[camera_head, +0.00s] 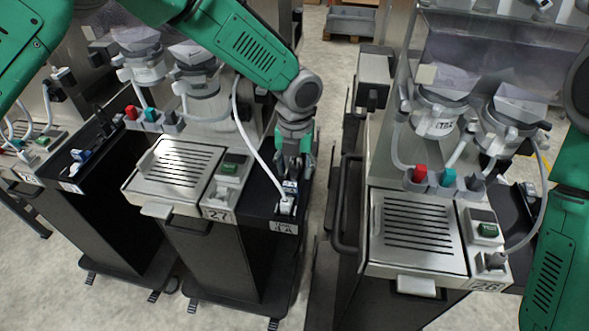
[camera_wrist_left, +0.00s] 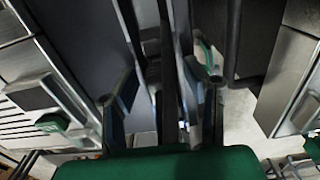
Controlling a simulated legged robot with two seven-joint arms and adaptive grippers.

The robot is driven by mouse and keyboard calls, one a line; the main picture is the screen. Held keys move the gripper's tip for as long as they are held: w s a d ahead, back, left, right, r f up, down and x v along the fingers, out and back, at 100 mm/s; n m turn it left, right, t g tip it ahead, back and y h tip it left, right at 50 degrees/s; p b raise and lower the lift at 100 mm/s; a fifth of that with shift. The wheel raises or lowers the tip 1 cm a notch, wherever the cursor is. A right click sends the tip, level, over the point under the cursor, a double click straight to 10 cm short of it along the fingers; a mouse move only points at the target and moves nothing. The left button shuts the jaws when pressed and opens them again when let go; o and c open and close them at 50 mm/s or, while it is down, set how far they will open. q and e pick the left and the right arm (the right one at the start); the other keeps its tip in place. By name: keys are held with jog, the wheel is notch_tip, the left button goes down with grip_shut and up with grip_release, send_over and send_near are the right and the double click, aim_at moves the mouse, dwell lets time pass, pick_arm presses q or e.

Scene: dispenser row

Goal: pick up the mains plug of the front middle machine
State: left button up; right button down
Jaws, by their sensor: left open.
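The front middle machine (camera_head: 178,165), labelled 27, has a slotted metal drip tray and a dark side shelf. Its white cable (camera_head: 250,140) runs down to a white mains plug (camera_head: 286,206) at the front of that shelf, by the label plate. A small blue and white piece (camera_head: 290,187) sits just behind the plug. My left gripper (camera_head: 293,163) is open, points down and is above and behind the plug, apart from it. In the left wrist view the open fingers (camera_wrist_left: 163,88) frame dark vertical panels; I cannot make out the plug there. My right gripper is out of view.
A similar machine (camera_head: 417,230), labelled 28, stands to the right across a narrow floor gap, with a dark handle (camera_head: 345,205) on its near side. Another machine (camera_head: 30,150) is at the left. Red, teal and grey taps (camera_head: 150,116) stand behind the tray.

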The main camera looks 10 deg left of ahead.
aim_at(295, 164)
pick_arm(q)
jog(key=shift+d, duration=0.15)
jog(key=shift+s+d+r, duration=0.1)
jog(key=shift+d, duration=0.05)
grip_shut()
jog(key=shift+a, duration=0.4)
notch_tip(295, 164, up, 10)
jog(key=shift+f, duration=0.1)
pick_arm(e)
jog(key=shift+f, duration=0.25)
pick_arm(q)
jog(key=shift+d, duration=0.1)
